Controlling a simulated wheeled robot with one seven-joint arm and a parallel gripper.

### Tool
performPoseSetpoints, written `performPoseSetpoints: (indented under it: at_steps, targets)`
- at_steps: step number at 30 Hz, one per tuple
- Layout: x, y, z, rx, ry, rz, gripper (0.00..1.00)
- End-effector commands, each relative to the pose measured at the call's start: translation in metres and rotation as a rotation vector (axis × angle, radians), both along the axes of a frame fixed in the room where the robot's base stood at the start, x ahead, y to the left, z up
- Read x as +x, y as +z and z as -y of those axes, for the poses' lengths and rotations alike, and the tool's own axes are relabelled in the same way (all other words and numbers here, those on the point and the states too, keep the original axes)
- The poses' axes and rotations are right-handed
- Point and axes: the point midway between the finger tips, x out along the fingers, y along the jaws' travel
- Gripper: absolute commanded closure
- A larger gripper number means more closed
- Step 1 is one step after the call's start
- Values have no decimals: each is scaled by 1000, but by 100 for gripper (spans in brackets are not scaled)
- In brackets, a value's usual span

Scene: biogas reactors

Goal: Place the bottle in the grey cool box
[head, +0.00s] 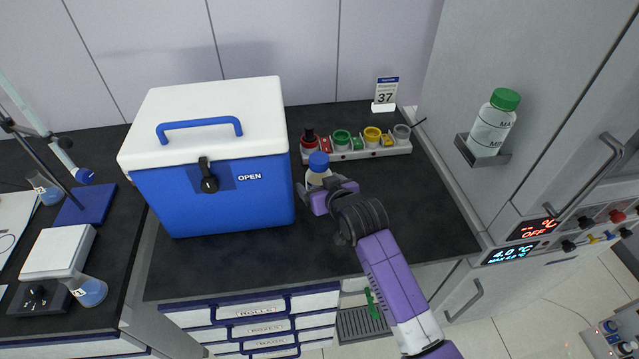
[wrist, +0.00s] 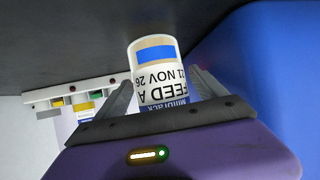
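A small bottle (head: 318,178) with a blue cap is on or just above the dark counter, right of the cool box. In the wrist view the bottle (wrist: 158,75) shows a white label reading FEED A, upside down. My gripper (head: 320,188) has one finger on each side of it; in the wrist view the gripper (wrist: 163,88) fingers lie close to its sides, and firm contact is unclear. The cool box (head: 215,195) is blue, not grey, with a white lid that is down, a blue handle, a black latch and the word OPEN. Its inside is hidden.
A white rack (head: 365,153) with coloured caps stands behind the bottle. A small sign (head: 385,92) reads 37. A green-capped bottle (head: 492,125) sits in a holder on the grey cabinet at right. The counter in front of the cool box is clear.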

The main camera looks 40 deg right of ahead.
Motion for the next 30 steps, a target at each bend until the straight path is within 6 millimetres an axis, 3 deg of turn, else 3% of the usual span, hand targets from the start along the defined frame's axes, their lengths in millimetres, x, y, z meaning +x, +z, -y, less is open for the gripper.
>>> performPoseSetpoints:
  at_steps: [14,30]
  targets:
    - [-7,7,-3,0,0,1,16]
    - [-86,53,-34,0,0,0,16]
